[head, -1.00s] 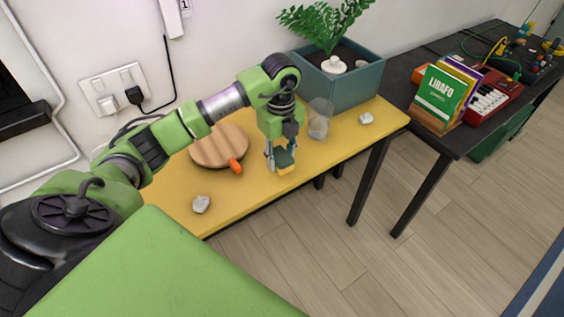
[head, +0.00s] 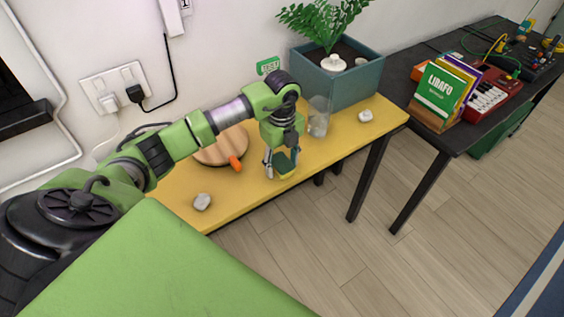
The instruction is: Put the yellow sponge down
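The yellow sponge (head: 286,166) has a dark green top layer and a yellow underside. It is at the front edge of the yellow table, under my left gripper (head: 281,161). The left gripper points down with its fingers around the sponge and looks shut on it. Part of the sponge is hidden by the fingers. The sponge is at or very near the tabletop; I cannot tell whether it touches. My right gripper is not in view.
On the yellow table (head: 240,192) are a round wooden board (head: 217,150), an orange object (head: 235,164), a clear glass (head: 318,124), a planter (head: 352,87) and two pale stone-like lumps, one left (head: 202,202), one right (head: 366,115). Bare tabletop shows left of the sponge.

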